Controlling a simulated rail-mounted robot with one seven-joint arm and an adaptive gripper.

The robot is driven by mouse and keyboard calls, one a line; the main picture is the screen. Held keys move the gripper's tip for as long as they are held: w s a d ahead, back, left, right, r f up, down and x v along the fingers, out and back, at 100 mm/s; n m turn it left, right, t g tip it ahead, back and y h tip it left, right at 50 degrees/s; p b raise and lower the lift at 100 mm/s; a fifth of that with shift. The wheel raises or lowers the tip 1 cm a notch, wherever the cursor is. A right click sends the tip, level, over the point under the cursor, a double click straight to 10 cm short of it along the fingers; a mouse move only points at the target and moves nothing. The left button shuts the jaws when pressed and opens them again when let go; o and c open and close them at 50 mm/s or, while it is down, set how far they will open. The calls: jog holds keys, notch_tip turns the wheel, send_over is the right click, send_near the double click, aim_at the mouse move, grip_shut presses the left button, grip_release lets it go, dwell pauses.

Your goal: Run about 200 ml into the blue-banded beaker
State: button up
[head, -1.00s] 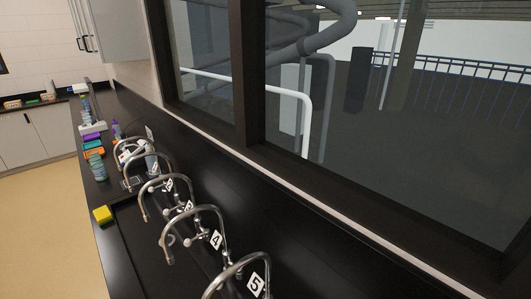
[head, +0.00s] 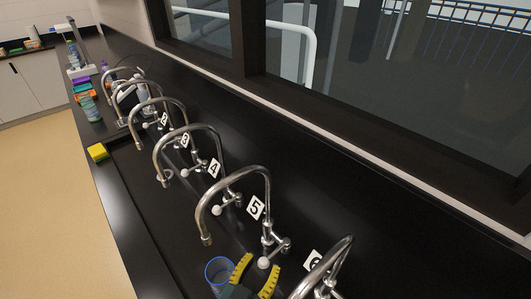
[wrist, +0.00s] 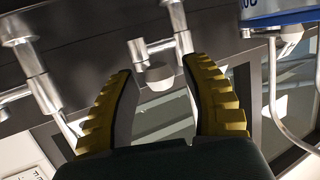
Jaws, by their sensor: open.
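The blue-banded beaker (head: 219,274) is at the bottom of the head view, clear with a blue rim. Part of its blue band (wrist: 282,17) shows at the top right of the wrist view. The spout of tap 5 (head: 206,240) ends above it in the picture; I cannot tell whether they line up. No stream of water shows. My gripper (head: 256,279) is open, right of the beaker. The pale handle knob of tap 5 (head: 264,263) lies just beyond the fingers. In the wrist view a grey knob (wrist: 159,76) shows between the open yellow fingers (wrist: 163,95), apparently not gripped.
Tap 4 (head: 190,131) and more numbered taps line the black counter to the left. Tap 6 (head: 325,272) is close on the right of my gripper. A yellow sponge (head: 97,152) lies on the front edge. Bottles and boxes stand at the far end.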

jog(key=shift+w+d+f, duration=0.1)
jog(key=shift+w+d, duration=0.05)
jog(key=shift+w, duration=0.15)
jog(key=shift+s+d+p, duration=0.1)
jog(key=shift+s+d, duration=0.3)
jog(key=shift+d, duration=0.3)
jog(key=shift+s+d+p, duration=0.1)
jog(key=shift+s+d, duration=0.3)
jog(key=shift+d, duration=0.25)
jog(key=shift+s+d+p, duration=0.1)
jog(key=shift+s+d, duration=0.3)
jog(key=shift+d, duration=0.3)
dwell(2.6)
